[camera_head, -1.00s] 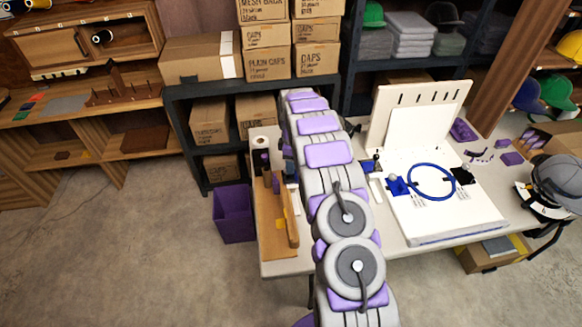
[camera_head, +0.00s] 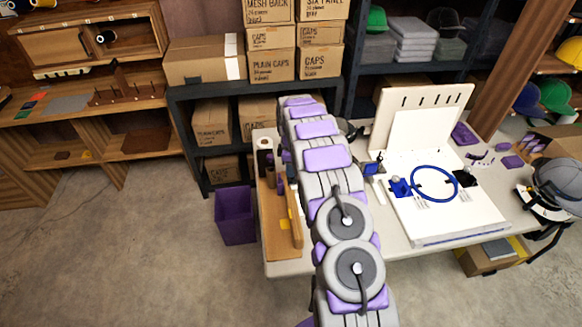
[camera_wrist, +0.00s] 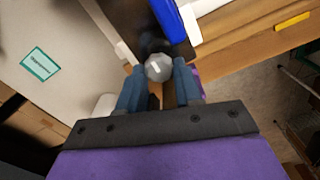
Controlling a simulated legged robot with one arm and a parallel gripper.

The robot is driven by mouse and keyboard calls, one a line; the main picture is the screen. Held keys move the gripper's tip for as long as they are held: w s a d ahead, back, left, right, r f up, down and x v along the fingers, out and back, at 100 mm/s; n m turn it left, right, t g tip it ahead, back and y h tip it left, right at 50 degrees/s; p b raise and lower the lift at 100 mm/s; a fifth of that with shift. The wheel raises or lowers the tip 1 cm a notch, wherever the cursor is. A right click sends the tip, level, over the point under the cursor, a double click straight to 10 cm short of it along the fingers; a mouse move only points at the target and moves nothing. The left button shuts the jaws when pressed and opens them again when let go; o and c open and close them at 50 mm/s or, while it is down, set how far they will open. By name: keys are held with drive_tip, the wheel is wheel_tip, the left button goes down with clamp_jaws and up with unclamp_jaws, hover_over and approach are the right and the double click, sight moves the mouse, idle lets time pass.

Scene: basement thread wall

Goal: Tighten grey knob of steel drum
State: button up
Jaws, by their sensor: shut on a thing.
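In the wrist view, the grey knob (camera_wrist: 158,67) is a faceted, rounded piece with a pale mark on its face. My gripper (camera_wrist: 159,72) has its two blue-grey fingers on either side of it, shut on it. A dark body lies just behind the knob, partly hidden, and I cannot tell whether it is the steel drum. A bright blue part (camera_wrist: 167,20) is just above the knob. In the head view, my own arm hides the gripper and the knob.
The white worktable (camera_head: 290,268) holds a white board (camera_head: 470,215) with a blue ring (camera_head: 433,168) to the right of my arm. A wooden tray (camera_head: 272,240) is at left. A purple bin (camera_head: 236,215) stands on the floor. Shelves with boxes (camera_head: 270,65) are behind.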

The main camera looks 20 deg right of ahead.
drive_tip(key=shift+w+a, duration=0.1)
drive_tip(key=shift+a, duration=0.15)
drive_tip(key=shift+c, duration=0.5)
drive_tip(key=shift+d+r, duration=0.1)
drive_tip(key=shift+d, duration=0.05)
drive_tip(key=shift+d, duration=0.1)
drive_tip(key=shift+p, duration=0.3)
drive_tip(key=m+p, duration=0.2)
drive_tip(key=shift+r+m, duration=0.15)
drive_tip(key=shift+m, duration=0.25)
drive_tip(key=m+p, duration=0.4)
drive_tip(key=m, duration=0.1)
drive_tip(key=shift+w+d, duration=0.1)
drive_tip(key=m+p, duration=0.3)
drive_tip(key=m, duration=0.2)
drive_tip(key=shift+d+m, duration=0.1)
drive_tip(key=shift+m, duration=0.3)
drive_tip(key=shift+d+f+m+p, duration=0.1)
drive_tip(key=shift+m+p, duration=0.35)
drive_tip(key=shift+m, duration=0.45)
drive_tip(key=shift+d+f+m+p, duration=0.1)
drive_tip(key=shift+m+p, duration=0.35)
drive_tip(key=shift+m, duration=0.45)
